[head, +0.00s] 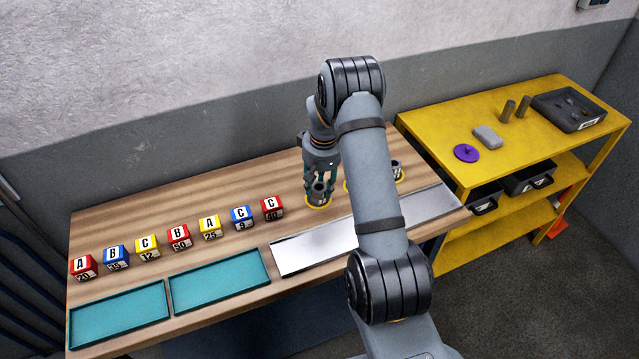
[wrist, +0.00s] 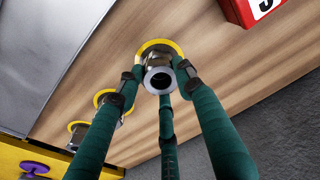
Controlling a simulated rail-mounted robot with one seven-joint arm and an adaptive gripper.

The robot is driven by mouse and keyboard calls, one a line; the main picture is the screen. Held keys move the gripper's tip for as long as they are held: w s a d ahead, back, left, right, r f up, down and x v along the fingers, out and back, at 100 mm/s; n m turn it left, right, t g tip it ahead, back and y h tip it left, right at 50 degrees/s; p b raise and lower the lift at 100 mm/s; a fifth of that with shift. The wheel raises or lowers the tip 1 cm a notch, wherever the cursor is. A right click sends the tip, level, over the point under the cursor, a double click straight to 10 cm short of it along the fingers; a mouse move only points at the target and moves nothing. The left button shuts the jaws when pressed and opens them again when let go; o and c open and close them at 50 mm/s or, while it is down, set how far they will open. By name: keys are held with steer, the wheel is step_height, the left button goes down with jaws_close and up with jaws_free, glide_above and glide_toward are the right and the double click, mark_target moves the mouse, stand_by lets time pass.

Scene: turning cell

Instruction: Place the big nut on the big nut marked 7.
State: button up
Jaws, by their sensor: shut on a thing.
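My gripper (head: 319,182) has three dark teal fingers. They are shut around a grey metal big nut (wrist: 158,80), whose round hole faces the wrist camera. In the head view this nut (head: 319,190) is low over a yellow ring (head: 318,205) on the wooden bench. In the wrist view, more grey metal shows between the held nut and the yellow ring (wrist: 160,43); I cannot tell whether the two touch. Another big nut (head: 397,168) stands to the right, partly behind my arm. In the wrist view two other nuts stand on yellow rings (wrist: 104,98). I cannot read a 7.
Lettered blocks (head: 180,237) stand in a row on the left of the wooden bench (head: 235,190). Teal trays (head: 218,280) and a shiny metal plate (head: 310,247) lie along the front. A yellow shelf (head: 450,130) with a purple disc (head: 466,153) stands at the right.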

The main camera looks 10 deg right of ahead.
mark_target(322, 191)
steer(key=shift+f, duration=0.1)
steer(key=o, duration=1.3)
steer(key=shift+r, duration=0.3)
step_height(322, 191, up, 12)
steer(key=s+b, duration=0.1)
steer(key=b, duration=0.1)
steer(key=shift+s+f, duration=0.15)
steer(key=shift+s, duration=0.1)
steer(key=shift+d+f, duration=0.1)
steer(key=shift+f, duration=0.1)
